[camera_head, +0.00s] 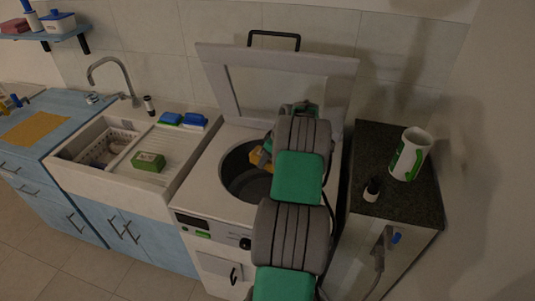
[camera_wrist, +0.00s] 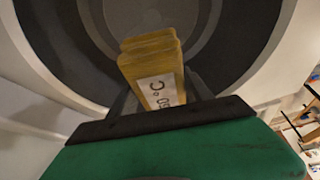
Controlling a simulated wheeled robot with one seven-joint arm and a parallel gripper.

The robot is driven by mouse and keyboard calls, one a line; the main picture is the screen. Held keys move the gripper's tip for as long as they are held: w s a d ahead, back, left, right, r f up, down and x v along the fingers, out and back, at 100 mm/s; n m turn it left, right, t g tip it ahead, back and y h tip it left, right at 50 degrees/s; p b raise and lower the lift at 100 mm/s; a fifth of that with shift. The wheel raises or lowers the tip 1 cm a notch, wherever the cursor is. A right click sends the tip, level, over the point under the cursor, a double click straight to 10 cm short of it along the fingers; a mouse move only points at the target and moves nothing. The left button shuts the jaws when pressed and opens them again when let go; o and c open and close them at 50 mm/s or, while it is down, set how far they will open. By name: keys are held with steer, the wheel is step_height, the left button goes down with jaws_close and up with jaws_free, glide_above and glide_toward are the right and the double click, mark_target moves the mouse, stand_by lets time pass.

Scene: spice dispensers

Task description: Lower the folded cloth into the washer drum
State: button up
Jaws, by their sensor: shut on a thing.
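The folded cloth (camera_wrist: 152,62) is yellow with a white printed label and shows in the wrist view between my gripper's fingers. In the head view a small part of the cloth (camera_head: 260,158) shows beside my gripper (camera_head: 266,156), over the drum mouth. My gripper (camera_wrist: 160,100) is shut on the cloth. The washer drum (camera_wrist: 215,30) is a dark round opening behind the cloth in the wrist view. In the head view the drum (camera_head: 240,180) lies open in the washer's top, partly hidden by my arm. How deep the cloth sits in it I cannot tell.
The washer's lid (camera_head: 225,85) stands raised behind the drum. A sink (camera_head: 85,150) with a green box (camera_head: 148,161) on its drainboard is to the left.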

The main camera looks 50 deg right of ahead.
step_height(320, 180, down, 20)
steer(key=b, duration=1.4)
steer(key=shift+f, duration=0.25)
steer(key=o, duration=1.7)
steer(key=shift+c, duration=0.2)
steer(key=v, duration=0.7)
steer(key=shift+r, duration=0.4)
steer(key=shift+s, duration=0.15)
